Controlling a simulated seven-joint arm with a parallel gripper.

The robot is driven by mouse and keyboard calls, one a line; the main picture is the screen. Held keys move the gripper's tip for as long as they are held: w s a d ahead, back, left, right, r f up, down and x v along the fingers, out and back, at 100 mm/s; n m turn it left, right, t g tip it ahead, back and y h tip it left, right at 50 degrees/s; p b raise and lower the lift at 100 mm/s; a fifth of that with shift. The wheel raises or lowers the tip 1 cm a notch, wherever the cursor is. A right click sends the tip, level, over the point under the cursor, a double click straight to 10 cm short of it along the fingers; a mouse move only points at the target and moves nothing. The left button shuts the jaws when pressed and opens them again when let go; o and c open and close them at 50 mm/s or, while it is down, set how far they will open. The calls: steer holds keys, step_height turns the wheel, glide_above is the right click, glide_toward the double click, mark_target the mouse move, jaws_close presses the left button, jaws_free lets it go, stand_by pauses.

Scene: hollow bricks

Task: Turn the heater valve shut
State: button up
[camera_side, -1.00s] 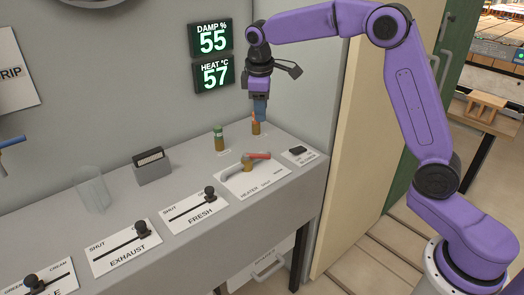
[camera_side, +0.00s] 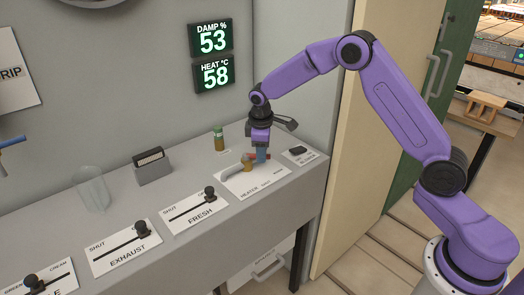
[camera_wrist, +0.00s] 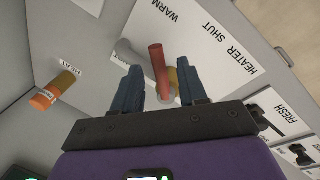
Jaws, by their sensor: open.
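The heater valve has a brass body (camera_side: 247,173) and a red handle. The brass part (camera_wrist: 173,80) shows beside the handle. My gripper (camera_side: 262,157) is over the valve in the side view, with its fingers down at handle height, hiding part of the handle. In the wrist view my gripper (camera_wrist: 163,87) is open, one finger on each side of the handle. I cannot tell whether either finger touches it.
Wall displays (camera_side: 212,38) read damp 53 and heat 58. The FRESH slider (camera_side: 209,194) and EXHAUST slider (camera_side: 141,229) stand left of the valve. A clear glass (camera_side: 93,193) stands farther left.

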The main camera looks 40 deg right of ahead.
steer(key=shift+f, duration=0.3)
jaws_close()
steer(key=m, duration=0.1)
steer(key=a+m, duration=0.1)
steer(key=m, duration=0.2)
steer(key=shift+s+a+m+g, duration=0.3)
steer(key=shift+s+a+g, duration=0.05)
steer(key=shift+s+g, duration=0.05)
steer(key=shift+s+a+m+g+h, duration=0.15)
steer(key=shift+a+m, duration=0.15)
steer(key=shift+m, duration=0.45)
steer(key=shift+w+a+m+g+h, duration=0.1)
steer(key=shift+a+m, duration=0.25)
steer(key=shift+m, duration=0.35)
steer(key=shift+s+a+m+g+h, duration=0.15)
steer(key=shift+a+m, duration=0.15)
steer(key=shift+m, duration=0.45)
steer(key=shift+w, duration=0.15)
jaws_free()
